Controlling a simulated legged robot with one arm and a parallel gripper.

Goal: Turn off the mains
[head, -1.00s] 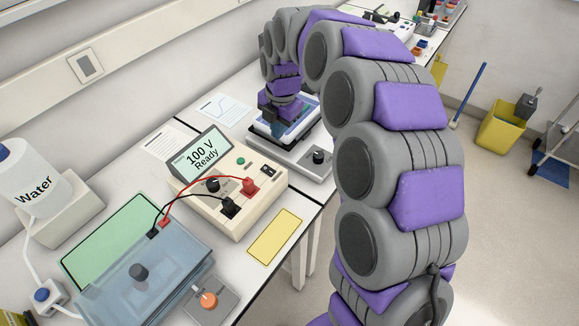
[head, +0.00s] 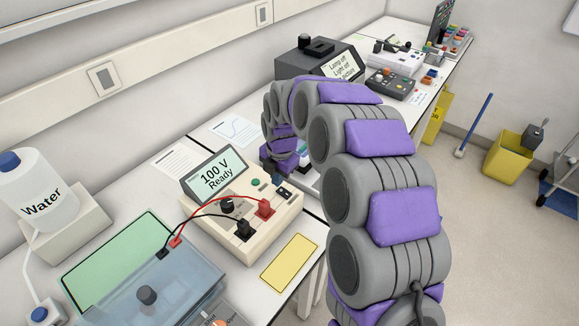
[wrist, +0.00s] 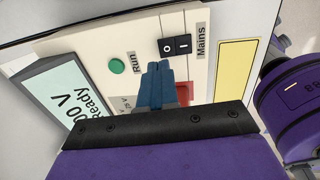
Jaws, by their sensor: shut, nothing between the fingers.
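The mains switch (wrist: 175,46) is a black rocker marked O and I on the cream power supply, with the word Mains beside it in the wrist view. It also shows in the head view (head: 284,193). The power supply (head: 258,222) has a lit display (head: 213,175) reading "100 V Ready". A green Run button (wrist: 116,66) is left of the switch in the wrist view. My gripper (wrist: 157,68) is shut and empty, its blue fingertips just short of the switch in the picture. I cannot tell whether they touch the panel.
Red and black leads run from the supply to a clear gel tank (head: 160,285) in front of it. A yellow card (head: 290,262) lies at the bench edge. A water container (head: 38,190) stands at left. Other instruments (head: 318,62) stand farther along the bench.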

